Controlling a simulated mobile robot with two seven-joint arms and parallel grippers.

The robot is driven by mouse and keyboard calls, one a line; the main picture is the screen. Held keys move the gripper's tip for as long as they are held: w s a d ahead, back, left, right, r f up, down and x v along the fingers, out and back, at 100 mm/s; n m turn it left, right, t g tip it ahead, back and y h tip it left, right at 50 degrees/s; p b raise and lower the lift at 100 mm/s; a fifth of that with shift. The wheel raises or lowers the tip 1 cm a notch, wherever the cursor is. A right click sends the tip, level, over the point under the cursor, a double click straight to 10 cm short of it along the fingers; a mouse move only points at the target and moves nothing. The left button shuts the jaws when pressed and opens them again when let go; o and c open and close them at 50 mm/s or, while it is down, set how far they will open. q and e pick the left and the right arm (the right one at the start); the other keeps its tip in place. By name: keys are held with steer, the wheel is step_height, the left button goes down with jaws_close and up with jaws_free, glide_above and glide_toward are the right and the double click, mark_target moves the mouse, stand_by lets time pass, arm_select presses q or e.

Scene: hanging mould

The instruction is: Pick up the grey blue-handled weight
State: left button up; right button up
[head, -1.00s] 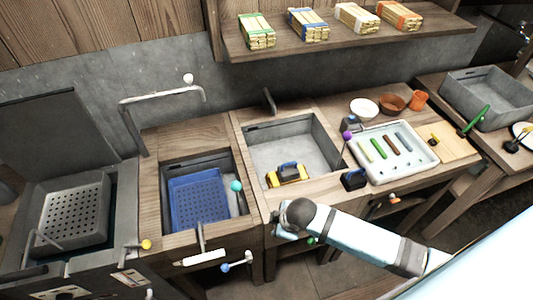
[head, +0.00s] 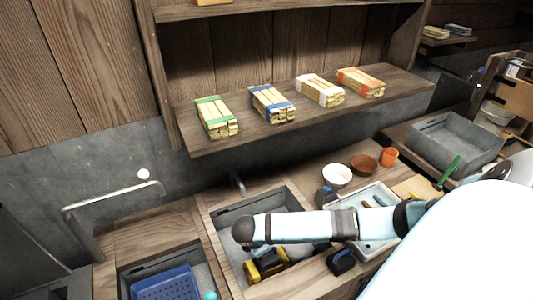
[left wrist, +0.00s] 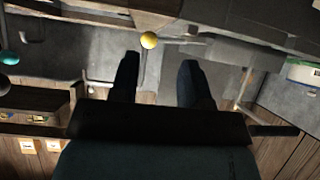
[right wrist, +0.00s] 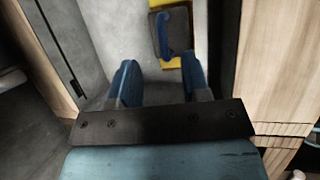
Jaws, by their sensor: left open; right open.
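The grey weight (right wrist: 178,37) with a blue handle (right wrist: 164,32) sits on a yellow holder (right wrist: 186,62) in the right wrist view. In the head view the yellow holder (head: 253,271) lies in the grey basin, partly covered by my right arm. My right gripper (right wrist: 158,78) is open and empty over the basin, and the weight is beyond its fingertips, toward the right finger. In the head view my arm hides most of that gripper. My left gripper (left wrist: 158,70) is open and empty in the left wrist view, near a yellow knob (left wrist: 149,40).
The grey basin (head: 228,217) has walls around the weight. A dark weight (head: 341,262) stands on the wood to its right. A white tray (head: 378,192), bowls (head: 337,175) and an orange cup (head: 389,156) lie farther right. A shelf (head: 300,112) with wood bundles overhangs the counter.

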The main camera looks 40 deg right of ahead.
steer(key=x, duration=0.3)
steer(key=shift+a+p+x, duration=0.2)
steer(key=shift+p+x, duration=0.2)
steer(key=shift+x, duration=2.3)
steer(key=shift+s, duration=0.1)
jaws_close()
